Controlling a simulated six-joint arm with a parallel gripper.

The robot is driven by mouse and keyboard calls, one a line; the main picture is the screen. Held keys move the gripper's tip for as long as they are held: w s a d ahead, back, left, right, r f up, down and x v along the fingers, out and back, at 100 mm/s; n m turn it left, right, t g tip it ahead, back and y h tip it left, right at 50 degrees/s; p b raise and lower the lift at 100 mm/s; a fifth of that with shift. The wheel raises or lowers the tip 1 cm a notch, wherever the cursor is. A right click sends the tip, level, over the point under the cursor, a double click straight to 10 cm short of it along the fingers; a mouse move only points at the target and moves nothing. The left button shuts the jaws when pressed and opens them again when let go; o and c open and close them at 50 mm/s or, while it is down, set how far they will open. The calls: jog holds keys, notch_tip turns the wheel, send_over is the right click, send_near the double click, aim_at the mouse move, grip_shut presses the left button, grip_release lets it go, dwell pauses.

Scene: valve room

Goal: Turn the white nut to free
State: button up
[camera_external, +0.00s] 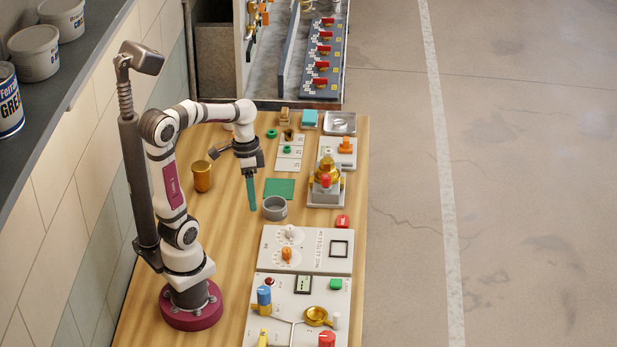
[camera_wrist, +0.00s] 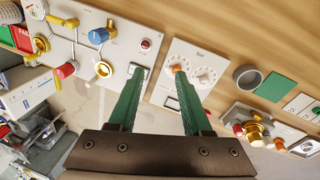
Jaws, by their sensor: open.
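The white nut (camera_external: 289,232) sits on a dial at the upper left of a pale panel (camera_external: 318,262). An orange nut (camera_external: 286,253) sits on a second dial just in front of it. In the wrist view the white nut (camera_wrist: 204,77) is right of the orange nut (camera_wrist: 177,69), beyond the right fingertip. My gripper (camera_external: 252,208) is open and empty, with green fingers pointing down, above the wooden table behind and left of the panel. It touches neither nut. The dial markings are too small to read.
A grey round cup (camera_external: 275,208) stands close to my fingertips, with a green square (camera_external: 279,188) behind it. A brass valve unit (camera_external: 326,180) is to the right. A larger panel (camera_external: 305,312) with valves lies in front. A brass cup (camera_external: 202,176) stands at left.

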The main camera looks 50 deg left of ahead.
jog(key=w+a+h, duration=0.2)
jog(key=w+h, duration=0.1)
jog(key=w, duration=0.6)
jog(key=t+h, duration=0.3)
jog(key=t, duration=0.9)
send_near(329, 151)
jog(key=shift+m+g, duration=0.3)
jog(key=shift+m, duration=0.1)
jog(key=x, duration=1)
jog(key=shift+w+a+f, duration=0.1)
jog(key=shift+f, duration=0.05)
grip_shut()
